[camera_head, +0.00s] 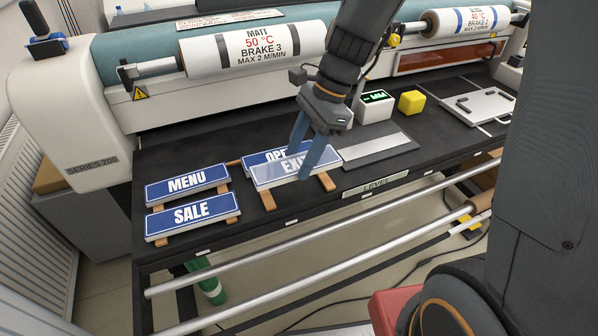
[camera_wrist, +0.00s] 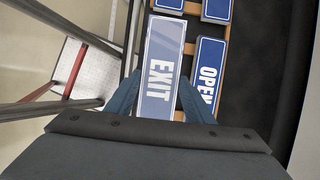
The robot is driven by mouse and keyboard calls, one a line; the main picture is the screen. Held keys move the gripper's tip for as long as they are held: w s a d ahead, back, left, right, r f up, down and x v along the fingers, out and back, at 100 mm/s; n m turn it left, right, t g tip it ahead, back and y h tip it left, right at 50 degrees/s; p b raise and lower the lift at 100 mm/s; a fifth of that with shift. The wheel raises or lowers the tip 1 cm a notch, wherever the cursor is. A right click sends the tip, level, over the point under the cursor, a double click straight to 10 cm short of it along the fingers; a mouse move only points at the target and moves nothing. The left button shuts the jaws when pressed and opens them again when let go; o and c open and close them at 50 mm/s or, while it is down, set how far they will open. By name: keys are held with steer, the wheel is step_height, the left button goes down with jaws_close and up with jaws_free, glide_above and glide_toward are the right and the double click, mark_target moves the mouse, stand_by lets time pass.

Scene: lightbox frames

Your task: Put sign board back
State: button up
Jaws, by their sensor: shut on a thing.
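My gripper (camera_head: 299,165) is shut on the EXIT sign board (camera_head: 274,175), with one finger at each long edge. The board is a lighter, hazier blue than the others. It is at the front of the right wooden rack (camera_head: 327,182), in front of the OPEN sign board (camera_head: 258,156), which my fingers partly hide. I cannot tell whether the EXIT board touches the rack. In the wrist view, the EXIT board (camera_wrist: 160,68) lies between my fingers (camera_wrist: 158,95), beside the OPEN board (camera_wrist: 208,75).
The MENU (camera_head: 187,185) and SALE (camera_head: 192,214) boards lie on the left rack. A grey plate (camera_head: 378,146), a display box (camera_head: 375,108) and a yellow cube (camera_head: 411,102) are to the right. The laminator rollers (camera_head: 255,47) stand behind; metal bars (camera_head: 300,232) run in front.

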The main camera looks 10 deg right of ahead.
mark_target(300, 188)
steer(key=shift+f, duration=2.7)
steer(key=shift+f, duration=0.1)
steer(key=o, duration=1.2)
